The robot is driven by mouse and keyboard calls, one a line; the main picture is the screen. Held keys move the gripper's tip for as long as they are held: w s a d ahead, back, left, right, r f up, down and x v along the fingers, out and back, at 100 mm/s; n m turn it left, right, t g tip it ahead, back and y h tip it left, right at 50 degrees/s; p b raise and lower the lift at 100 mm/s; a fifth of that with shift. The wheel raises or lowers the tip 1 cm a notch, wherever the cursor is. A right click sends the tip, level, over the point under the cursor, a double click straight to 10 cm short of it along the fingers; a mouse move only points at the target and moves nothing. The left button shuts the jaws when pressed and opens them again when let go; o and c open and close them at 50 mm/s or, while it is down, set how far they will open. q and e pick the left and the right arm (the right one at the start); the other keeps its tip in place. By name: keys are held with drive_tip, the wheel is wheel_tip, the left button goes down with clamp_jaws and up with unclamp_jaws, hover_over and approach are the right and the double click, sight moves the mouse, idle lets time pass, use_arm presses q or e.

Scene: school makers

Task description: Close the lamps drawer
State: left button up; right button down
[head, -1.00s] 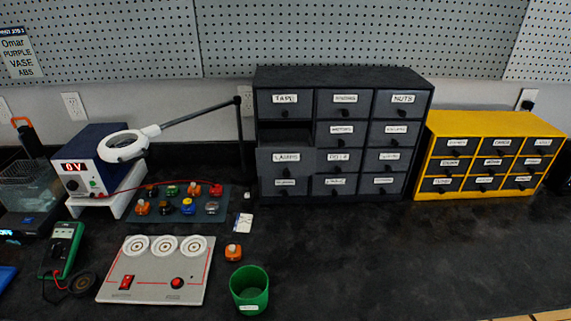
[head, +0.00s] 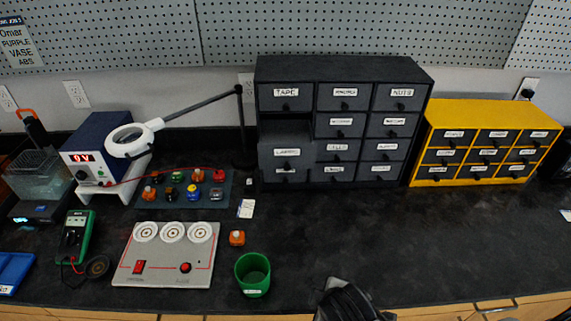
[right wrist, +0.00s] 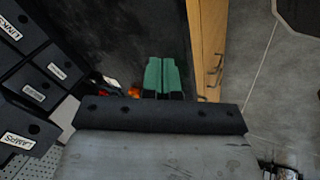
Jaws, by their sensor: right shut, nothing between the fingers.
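The lamps drawer (head: 305,156) is in the left column of the black drawer cabinet (head: 345,70). It is pulled out, with a dark open space visible above and behind its front. Its labelled front also shows at the lower left of the right wrist view (right wrist: 38,127). My right gripper (right wrist: 163,68) has its green fingertips together and empty. It is apart from the drawer, which lies to its left in the wrist view. A dark part of my right arm shows at the bottom of the head view. My left gripper is out of view.
A yellow drawer cabinet (head: 480,112) stands at right. A green cup (head: 252,274), an orange part (head: 237,238) and a grey panel (head: 165,265) lie front left. A magnifier lamp (head: 132,140) reaches over left. The bench before the cabinet's right side is clear.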

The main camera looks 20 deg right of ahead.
drive_tip(key=w+a+r+n+t+h, duration=0.2)
drive_tip(key=w+a+r+n+t, duration=0.15)
drive_tip(key=w+r+n, duration=0.6)
drive_tip(key=n+t+h, duration=0.2)
drive_tip(key=n+t, duration=0.2)
drive_tip(key=n, duration=0.8)
approach(286, 169)
use_arm(q)
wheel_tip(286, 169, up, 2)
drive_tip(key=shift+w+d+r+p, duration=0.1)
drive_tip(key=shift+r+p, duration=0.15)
drive_tip(key=shift+p, duration=0.9)
use_arm(e)
drive_tip(key=x, duration=0.7)
drive_tip(key=shift+w+d+f, duration=0.1)
drive_tip(key=shift+w+d, duration=0.05)
